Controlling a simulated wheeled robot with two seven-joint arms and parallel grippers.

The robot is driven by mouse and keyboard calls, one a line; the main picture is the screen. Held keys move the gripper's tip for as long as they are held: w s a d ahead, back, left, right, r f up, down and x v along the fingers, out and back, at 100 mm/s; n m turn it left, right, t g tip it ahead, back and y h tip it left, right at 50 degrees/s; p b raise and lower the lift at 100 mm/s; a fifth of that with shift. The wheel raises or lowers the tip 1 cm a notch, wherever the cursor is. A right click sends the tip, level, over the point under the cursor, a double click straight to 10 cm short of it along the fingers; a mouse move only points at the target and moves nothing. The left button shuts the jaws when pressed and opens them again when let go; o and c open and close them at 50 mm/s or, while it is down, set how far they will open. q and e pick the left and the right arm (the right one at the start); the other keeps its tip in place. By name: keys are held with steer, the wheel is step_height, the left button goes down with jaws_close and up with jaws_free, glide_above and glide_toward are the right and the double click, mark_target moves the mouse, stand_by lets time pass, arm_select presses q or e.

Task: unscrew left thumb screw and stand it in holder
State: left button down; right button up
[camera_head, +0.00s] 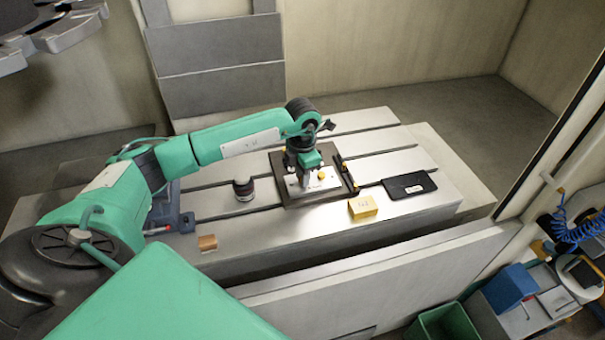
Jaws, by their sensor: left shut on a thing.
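The mould base (290,200) is a dark plate with a lighter plate (327,184) on top, lying on the slotted machine table. My left gripper (304,184) points down over the left part of the light plate. It is shut on the left thumb screw, which the fingers mostly hide; I cannot tell whether the screw is still in its hole. A yellow thumb screw head (321,175) shows just right of the gripper. A yellow block (362,208) with small marks on top, possibly the holder, sits in front and to the right. My right gripper is out of view.
A dark round object (244,189) stands left of the mould base. A small brown block (207,242) lies near the front edge. A flat black tray (410,186) lies at right. A dark bar (345,173) with yellow ends borders the plate.

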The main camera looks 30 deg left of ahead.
arm_select(q)
steer(key=n, duration=0.4)
steer(key=shift+f+n, duration=0.1)
steer(key=shift+n, duration=0.2)
steer(key=n+p, duration=0.1)
steer(key=n, duration=0.3)
steer(key=c, duration=1.2)
jaws_free()
steer(key=shift+c, duration=0.2)
steer(key=shift+o, duration=0.3)
